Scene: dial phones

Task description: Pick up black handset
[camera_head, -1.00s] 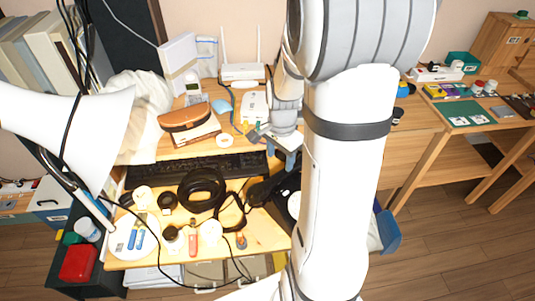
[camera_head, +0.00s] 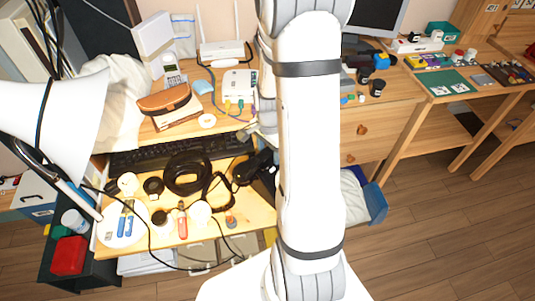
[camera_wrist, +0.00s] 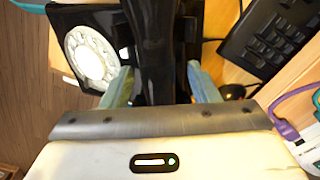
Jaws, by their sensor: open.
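The black handset (camera_wrist: 155,45) runs up the middle of the wrist view, between the two blue-grey fingers of my gripper (camera_wrist: 163,78). The fingers are open, one on each side of it; I cannot tell whether they touch it. The handset lies across a black dial phone with a white dial (camera_wrist: 90,58), seen to the left of the fingers. My arm hides most of the phone there.
A black keyboard (camera_head: 180,152) lies behind the phone area. A white lamp (camera_head: 50,110) stands at the far left. A brown case (camera_head: 165,100) sits at the back.

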